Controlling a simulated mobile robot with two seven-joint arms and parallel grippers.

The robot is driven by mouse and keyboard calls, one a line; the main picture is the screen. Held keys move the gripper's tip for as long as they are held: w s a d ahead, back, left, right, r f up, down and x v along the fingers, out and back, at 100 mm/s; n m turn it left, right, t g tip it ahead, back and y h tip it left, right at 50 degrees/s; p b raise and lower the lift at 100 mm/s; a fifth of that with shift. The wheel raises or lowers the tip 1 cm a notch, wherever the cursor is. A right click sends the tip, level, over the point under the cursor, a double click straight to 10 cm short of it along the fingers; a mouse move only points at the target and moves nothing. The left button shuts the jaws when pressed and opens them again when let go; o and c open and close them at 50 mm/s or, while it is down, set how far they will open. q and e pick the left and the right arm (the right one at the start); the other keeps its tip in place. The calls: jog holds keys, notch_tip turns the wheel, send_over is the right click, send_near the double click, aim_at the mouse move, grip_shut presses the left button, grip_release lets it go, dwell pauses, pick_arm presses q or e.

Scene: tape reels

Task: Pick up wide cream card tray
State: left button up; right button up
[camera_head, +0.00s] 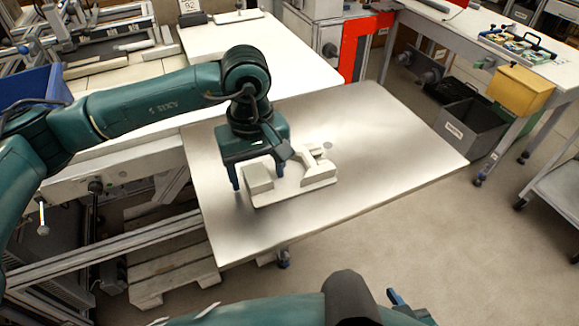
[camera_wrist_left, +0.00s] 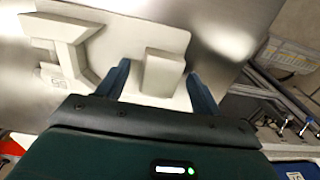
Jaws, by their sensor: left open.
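The wide cream card tray (camera_head: 287,195) lies flat on the metal table top, with a plain block at its left and a raised, angled holder at its right. It also shows in the left wrist view (camera_wrist_left: 110,55). My left gripper (camera_head: 261,172) is over the tray's left part. In the left wrist view the left gripper (camera_wrist_left: 160,84) is open, one finger on each side of the block (camera_wrist_left: 162,73). I cannot tell whether the fingers touch it. Part of my right gripper (camera_head: 397,299) shows at the bottom edge; its jaws are mostly hidden.
The metal table (camera_head: 400,150) is clear around the tray, mostly to the right. A white bench (camera_head: 270,50) stands behind. A grey bin (camera_head: 470,128) and a yellow box (camera_head: 520,88) are at the right. A wooden pallet (camera_head: 170,275) lies on the floor at the lower left.

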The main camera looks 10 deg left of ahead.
pick_arm(q)
jog(key=c, duration=1.2)
jog(key=shift+r, duration=0.15)
